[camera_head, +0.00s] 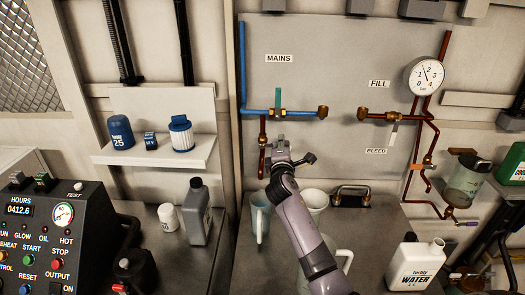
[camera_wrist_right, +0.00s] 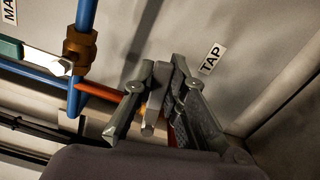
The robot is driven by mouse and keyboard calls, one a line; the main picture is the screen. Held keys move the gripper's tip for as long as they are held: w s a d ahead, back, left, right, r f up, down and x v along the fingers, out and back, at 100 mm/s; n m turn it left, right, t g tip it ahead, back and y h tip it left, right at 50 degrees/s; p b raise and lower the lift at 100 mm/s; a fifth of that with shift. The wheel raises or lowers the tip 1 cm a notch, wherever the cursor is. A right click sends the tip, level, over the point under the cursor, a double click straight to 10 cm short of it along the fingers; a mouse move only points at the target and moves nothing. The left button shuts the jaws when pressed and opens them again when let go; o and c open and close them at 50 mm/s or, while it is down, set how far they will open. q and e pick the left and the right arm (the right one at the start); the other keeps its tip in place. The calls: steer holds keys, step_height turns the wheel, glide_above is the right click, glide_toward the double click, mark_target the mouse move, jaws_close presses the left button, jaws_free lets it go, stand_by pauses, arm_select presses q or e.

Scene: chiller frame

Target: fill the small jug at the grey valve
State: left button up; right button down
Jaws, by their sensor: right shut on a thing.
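My right gripper (camera_head: 280,147) is at the short copper branch below the blue mains pipe. In the wrist view its fingers (camera_wrist_right: 160,95) are shut on a grey lever (camera_wrist_right: 153,115), beside a "TAP" label. The grey valve's body is mostly hidden behind the gripper. A pale blue jug (camera_head: 260,217) stands upright on the bench, roughly below the copper outlet pipe (camera_head: 262,160). Its water level cannot be made out. A white jug (camera_head: 314,202) and a larger pale jug (camera_head: 341,258), partly behind my arm, stand to its right. My left gripper is not in view.
A green-handled valve (camera_head: 279,112) sits on the blue pipe (camera_head: 258,111) just above my gripper. A grey bottle (camera_head: 197,215) and white tub (camera_head: 168,219) stand left, a water canister (camera_head: 412,268) right. The bench (camera_head: 375,235) has bare room between my arm and the canister.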

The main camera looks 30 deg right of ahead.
steer(key=shift+f+m+b, duration=0.7)
steer(key=shift+m+b, duration=0.1)
steer(key=shift+m, duration=0.1)
steer(key=shift+f, duration=0.1)
steer(key=shift+m, duration=0.3)
arm_select(q)
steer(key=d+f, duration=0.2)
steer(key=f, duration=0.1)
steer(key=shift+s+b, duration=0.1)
steer(key=shift+b, duration=0.25)
arm_select(e)
steer(key=shift+f+m, duration=0.25)
steer(key=shift+m, duration=0.05)
steer(key=shift+f, duration=0.1)
steer(key=c, duration=1.6)
jaws_free()
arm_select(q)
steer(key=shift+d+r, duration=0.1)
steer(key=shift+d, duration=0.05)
arm_select(e)
steer(key=shift+r, duration=0.2)
